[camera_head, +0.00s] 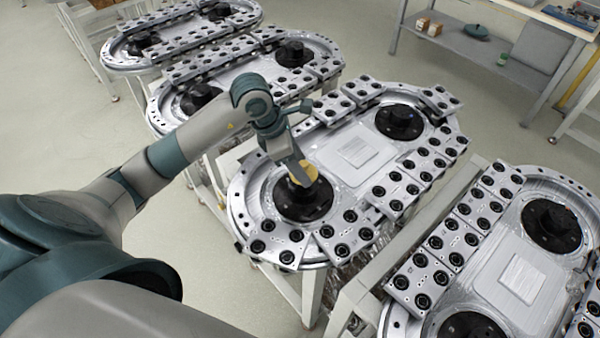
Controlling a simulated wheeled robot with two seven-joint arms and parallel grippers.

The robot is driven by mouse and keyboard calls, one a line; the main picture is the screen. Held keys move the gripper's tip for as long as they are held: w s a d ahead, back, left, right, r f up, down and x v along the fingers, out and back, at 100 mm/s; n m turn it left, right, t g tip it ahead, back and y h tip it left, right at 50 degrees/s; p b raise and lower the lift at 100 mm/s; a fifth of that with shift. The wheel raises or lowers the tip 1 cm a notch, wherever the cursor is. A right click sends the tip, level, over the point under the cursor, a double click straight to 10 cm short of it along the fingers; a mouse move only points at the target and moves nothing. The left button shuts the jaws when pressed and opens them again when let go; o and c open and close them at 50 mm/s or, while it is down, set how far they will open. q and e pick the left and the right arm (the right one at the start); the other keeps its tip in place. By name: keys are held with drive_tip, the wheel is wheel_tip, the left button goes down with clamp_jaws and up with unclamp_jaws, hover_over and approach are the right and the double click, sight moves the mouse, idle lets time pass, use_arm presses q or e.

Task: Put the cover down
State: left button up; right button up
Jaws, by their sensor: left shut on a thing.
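My left gripper (299,172) is shut on a small yellow cover (306,170). It holds the cover over the black hub (303,200) at the near left end of the middle ring track (352,150). Part of the cover is hidden by the gripper, and I cannot tell whether the cover touches the hub. A second black hub (400,121) stands bare at the far right end of the same track. My right gripper is not in view.
Another ring track (520,272) stands close at the right, with a narrow gap between. More ring tracks (245,80) stand behind at the upper left. A bench (480,48) with boxes is at the upper right.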

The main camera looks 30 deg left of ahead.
use_arm(q)
wheel_tip(320, 180, down, 2)
drive_tip(key=shift+s+f+p, duration=0.1)
drive_tip(key=shift+f+p, duration=0.15)
drive_tip(key=shift+p, duration=0.6)
drive_tip(key=shift+f, duration=0.6)
drive_tip(key=shift+f, duration=0.15)
drive_tip(key=o, duration=1)
drive_tip(key=shift+o, duration=0.2)
